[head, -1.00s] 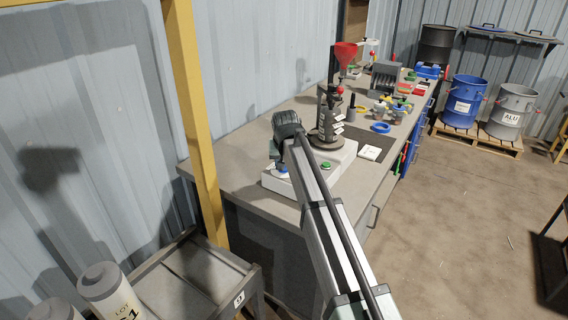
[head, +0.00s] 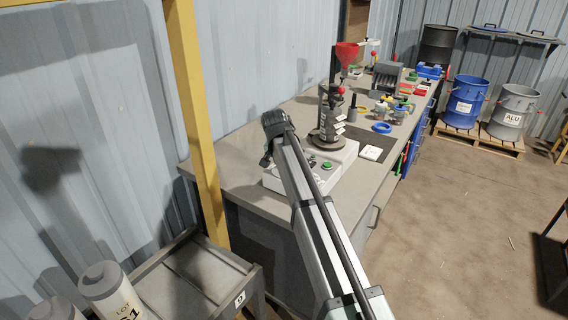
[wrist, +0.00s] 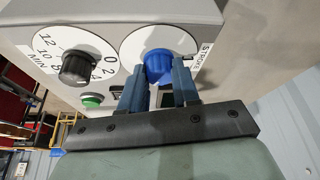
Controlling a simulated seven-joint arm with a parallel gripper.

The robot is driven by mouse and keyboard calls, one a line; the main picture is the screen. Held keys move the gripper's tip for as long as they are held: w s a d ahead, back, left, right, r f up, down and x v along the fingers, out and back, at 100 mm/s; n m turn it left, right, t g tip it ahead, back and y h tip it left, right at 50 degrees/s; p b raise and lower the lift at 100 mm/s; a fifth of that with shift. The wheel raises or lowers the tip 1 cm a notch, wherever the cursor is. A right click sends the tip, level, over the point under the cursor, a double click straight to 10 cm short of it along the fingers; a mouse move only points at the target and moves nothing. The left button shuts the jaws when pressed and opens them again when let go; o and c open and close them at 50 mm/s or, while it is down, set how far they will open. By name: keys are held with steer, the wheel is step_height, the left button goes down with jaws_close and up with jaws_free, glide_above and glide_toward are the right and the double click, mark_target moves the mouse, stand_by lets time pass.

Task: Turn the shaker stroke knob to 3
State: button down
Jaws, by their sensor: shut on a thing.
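The blue stroke knob (wrist: 158,64) sits on a white dial labelled STROKE on the front of the shaker base in the wrist view. My gripper (wrist: 160,78) is at the knob, its two blue-grey fingers shut on it. The fingers hide the lower part of the dial, and I cannot read the knob's setting. In the head view the shaker (head: 330,118) stands on the bench with its pale base (head: 348,150). My arm covers part of that base and the stroke knob.
A black knob (wrist: 76,68) on a numbered minutes dial and a green button (wrist: 92,100) are beside the stroke dial. A white card (head: 372,153) lies right of the shaker. A yellow post (head: 192,120) stands left of the bench.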

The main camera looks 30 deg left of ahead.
steer(key=c, duration=0.8)
jaws_free()
steer(key=v, duration=1.3)
steer(key=shift+s+r, duration=0.1)
steer(key=shift+r, duration=0.3)
